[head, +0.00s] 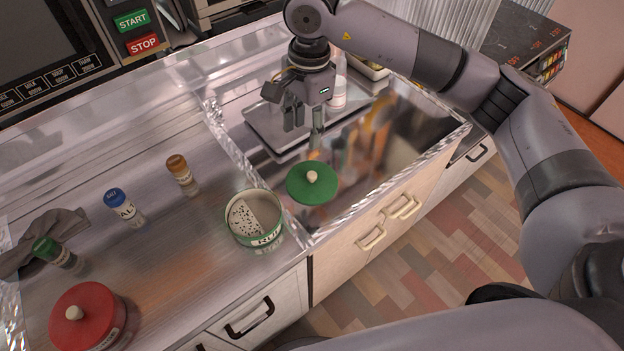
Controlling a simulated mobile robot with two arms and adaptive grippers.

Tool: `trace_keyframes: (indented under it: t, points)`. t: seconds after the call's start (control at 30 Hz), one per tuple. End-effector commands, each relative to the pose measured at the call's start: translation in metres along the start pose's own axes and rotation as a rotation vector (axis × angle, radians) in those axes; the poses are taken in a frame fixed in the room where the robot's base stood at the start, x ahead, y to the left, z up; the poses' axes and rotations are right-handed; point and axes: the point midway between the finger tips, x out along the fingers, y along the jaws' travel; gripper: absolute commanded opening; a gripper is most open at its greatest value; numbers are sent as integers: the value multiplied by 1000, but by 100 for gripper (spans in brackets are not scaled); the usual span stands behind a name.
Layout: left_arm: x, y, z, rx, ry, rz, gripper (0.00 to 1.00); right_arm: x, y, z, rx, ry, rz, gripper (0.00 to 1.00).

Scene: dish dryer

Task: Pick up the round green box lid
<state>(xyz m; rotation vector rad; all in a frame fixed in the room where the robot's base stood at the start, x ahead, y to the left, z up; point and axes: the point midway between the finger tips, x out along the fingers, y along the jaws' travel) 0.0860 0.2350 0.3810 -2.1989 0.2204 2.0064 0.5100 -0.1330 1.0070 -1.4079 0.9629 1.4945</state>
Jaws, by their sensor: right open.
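The round green lid (312,184) with a pale knob lies in the shallow sunken area of the counter, near its front left corner. The open round box (256,222), with a green band and dark lettering, stands just left of the lid on the counter. My right gripper (304,138) is above and behind the lid, pointing down, with its fingers apart and nothing between them. It does not appear to touch the lid. My left gripper is not in the view.
A red-lidded box (84,318), a green-capped jar (54,252), a blue-capped jar (124,206), an orange-capped jar (181,174) and a grey cloth (42,240) are on the left counter.

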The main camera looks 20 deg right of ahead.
Motion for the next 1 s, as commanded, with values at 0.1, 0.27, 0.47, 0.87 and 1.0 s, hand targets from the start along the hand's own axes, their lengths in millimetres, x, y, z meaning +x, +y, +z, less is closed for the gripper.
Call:
trace_keyframes:
  t: [0.1, 0.27, 0.47, 0.87, 1.0]
  points:
    - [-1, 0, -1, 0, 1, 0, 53, -4, 2, -19, 6, 70, 16, 43]
    - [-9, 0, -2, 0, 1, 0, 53, 19, 4, -22, 7, 74, 24, 43]
    - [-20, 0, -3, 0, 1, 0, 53, 63, 5, -24, 7, 72, 24, 43]
    - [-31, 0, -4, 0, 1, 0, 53, 115, 4, -27, 5, 71, 18, 43]
    - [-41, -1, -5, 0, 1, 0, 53, 129, 3, -29, 8, 70, 22, 43]
